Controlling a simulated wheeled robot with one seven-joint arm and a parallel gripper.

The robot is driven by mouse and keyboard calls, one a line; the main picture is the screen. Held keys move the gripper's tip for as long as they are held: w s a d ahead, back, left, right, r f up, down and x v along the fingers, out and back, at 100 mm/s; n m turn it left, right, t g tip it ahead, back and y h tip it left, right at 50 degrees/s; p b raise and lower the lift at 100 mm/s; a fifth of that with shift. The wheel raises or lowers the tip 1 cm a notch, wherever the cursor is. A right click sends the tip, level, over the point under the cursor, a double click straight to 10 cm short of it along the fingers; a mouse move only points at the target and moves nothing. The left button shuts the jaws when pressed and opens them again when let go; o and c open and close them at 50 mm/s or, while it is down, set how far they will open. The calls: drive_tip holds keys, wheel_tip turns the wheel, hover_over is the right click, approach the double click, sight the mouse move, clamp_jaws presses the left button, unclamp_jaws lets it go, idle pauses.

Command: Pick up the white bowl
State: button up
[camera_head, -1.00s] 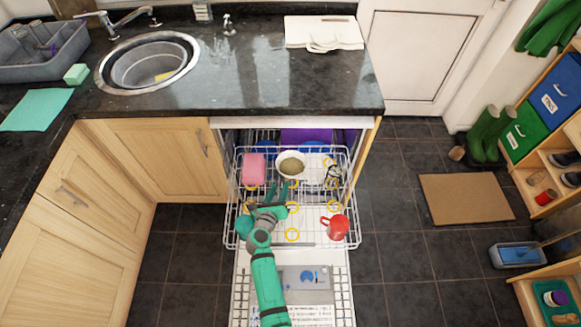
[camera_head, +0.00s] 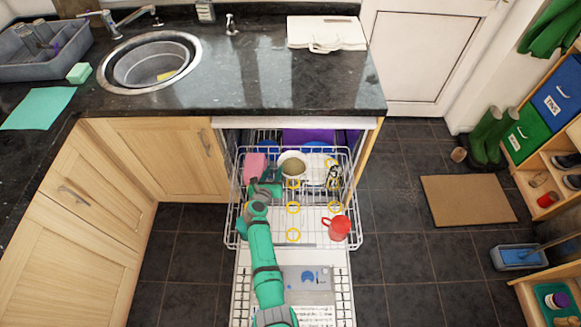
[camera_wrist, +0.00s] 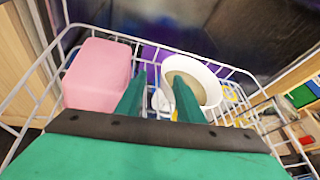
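The white bowl (camera_head: 293,165) sits in the upper wire rack of the pulled-out dishwasher, near the rack's back, with its tan inside showing. In the wrist view the bowl (camera_wrist: 207,82) is just ahead, right of centre. My gripper (camera_wrist: 158,88) is open. Its right finger overlaps the bowl's inside in that view, and its left finger lies left of the bowl, towards the pink block. In the head view my gripper (camera_head: 272,183) is at the bowl's near left side. I cannot tell whether the fingers touch the rim.
A pink block (camera_wrist: 98,75) stands close on the bowl's left. A red mug (camera_head: 337,228) lies farther forward in the rack (camera_head: 352,205), which also has several yellow rings. The dark worktop (camera_head: 260,85) overhangs behind.

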sight(279, 164)
drive_tip(key=w+d, duration=0.1)
drive_tip(key=w+d+f, duration=0.1)
drive_tip(key=shift+w, duration=0.4)
drive_tip(key=shift+x, duration=0.8)
drive_tip(key=shift+a, duration=0.2)
drive_tip(key=shift+w+f, duration=0.1)
clamp_jaws()
drive_tip(key=shift+w, duration=0.1)
